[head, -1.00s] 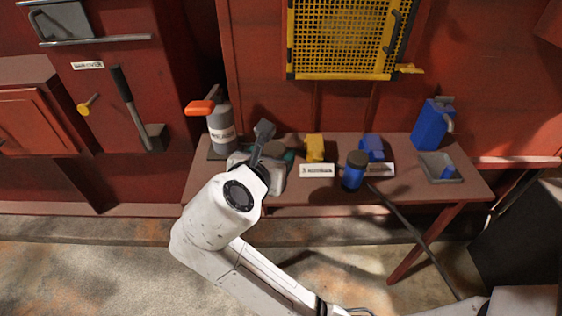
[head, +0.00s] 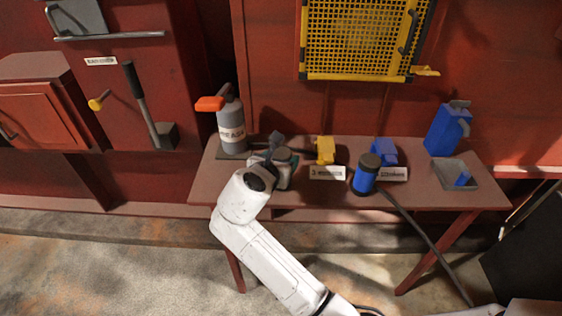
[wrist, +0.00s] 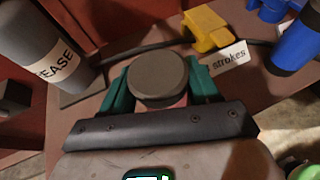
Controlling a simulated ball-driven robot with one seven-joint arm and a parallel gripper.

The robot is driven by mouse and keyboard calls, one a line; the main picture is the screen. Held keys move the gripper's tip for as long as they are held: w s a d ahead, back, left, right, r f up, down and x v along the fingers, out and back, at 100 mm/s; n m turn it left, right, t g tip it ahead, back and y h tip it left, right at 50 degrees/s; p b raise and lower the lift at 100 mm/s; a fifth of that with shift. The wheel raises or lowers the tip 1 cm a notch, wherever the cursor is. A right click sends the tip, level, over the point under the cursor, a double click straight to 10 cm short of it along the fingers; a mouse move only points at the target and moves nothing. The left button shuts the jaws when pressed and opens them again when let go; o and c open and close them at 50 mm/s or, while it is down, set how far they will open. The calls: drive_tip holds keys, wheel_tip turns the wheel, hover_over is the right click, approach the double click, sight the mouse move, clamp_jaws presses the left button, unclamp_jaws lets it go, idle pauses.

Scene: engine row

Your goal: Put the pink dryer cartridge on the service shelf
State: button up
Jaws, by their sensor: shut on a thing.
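The pink dryer cartridge (wrist: 174,102) is between the teal fingers of my gripper (wrist: 160,90) in the wrist view. Its round dark grey cap faces the camera, and only a little pink body shows below the cap. In the head view, its cap (head: 283,154) shows at my gripper (head: 281,166), over the left part of the brown bench top (head: 440,196). My gripper is shut on the cartridge. Its underside is hidden, so I cannot tell whether it touches the bench. No label in view marks the service shelf.
The grease bottle (head: 231,130) with an orange top stands left of the gripper. Labels stand along the front.

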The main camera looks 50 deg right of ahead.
drive_tip(key=shift+f, duration=0.3)
drive_tip(key=o, duration=1.3)
